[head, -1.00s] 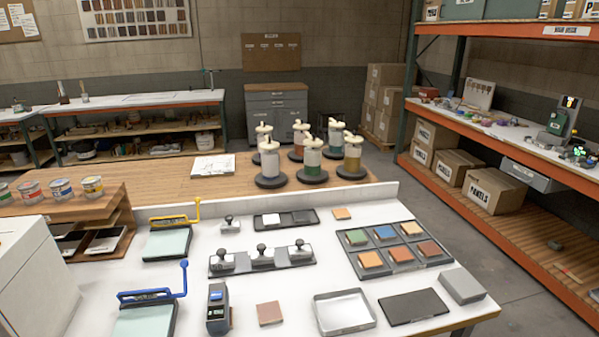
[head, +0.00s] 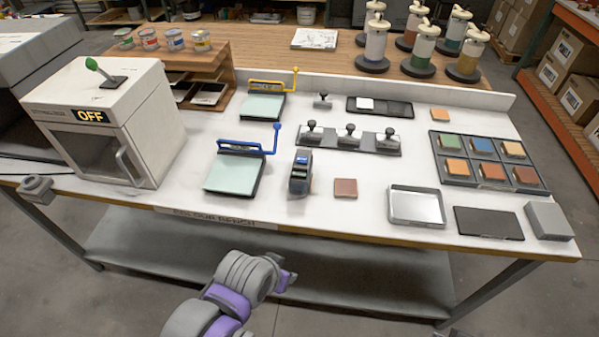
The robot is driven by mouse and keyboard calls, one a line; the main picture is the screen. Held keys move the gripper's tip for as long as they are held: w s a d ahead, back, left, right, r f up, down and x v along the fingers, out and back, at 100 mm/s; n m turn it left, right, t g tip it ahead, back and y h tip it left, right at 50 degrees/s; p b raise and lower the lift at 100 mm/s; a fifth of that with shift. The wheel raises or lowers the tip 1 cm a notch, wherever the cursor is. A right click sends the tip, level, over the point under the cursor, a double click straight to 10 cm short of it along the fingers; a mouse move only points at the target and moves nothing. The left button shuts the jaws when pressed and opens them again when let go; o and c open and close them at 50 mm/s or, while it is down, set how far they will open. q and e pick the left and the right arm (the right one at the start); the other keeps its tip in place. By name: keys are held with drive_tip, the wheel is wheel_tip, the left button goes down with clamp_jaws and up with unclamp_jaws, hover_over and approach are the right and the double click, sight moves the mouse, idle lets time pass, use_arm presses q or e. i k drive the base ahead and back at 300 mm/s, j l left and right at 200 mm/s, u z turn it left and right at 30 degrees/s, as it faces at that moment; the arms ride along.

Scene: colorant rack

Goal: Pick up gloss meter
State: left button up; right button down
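The gloss meter looks to be the small dark upright device with a blue screen (head: 300,173), standing on the white bench between the blue-handled board and a reddish-brown tile. Nothing touches it. One of my arms, grey and purple, comes up at the bottom of the head view, in front of the bench and well short of the device. It seems to be my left arm. Its end, where the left gripper (head: 286,281) seems to be, is small, and its fingers cannot be made out.
The white bench (head: 370,221) has a raised back edge. A blue-handled board (head: 235,174) stands left of the device, a brown tile (head: 345,188) right, and a stamp holder (head: 347,143) behind. A metal tray (head: 416,206) and white booth (head: 105,120) are farther off.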

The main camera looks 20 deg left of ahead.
sight(298, 181)
drive_tip(key=j+u, duration=0.15)
drive_tip(key=u, duration=0.2)
drive_tip(key=j+u, duration=0.2)
drive_tip(key=u, duration=0.15)
drive_tip(key=j+u, duration=0.15)
drive_tip(key=u, duration=0.2)
drive_tip(key=i, duration=0.05)
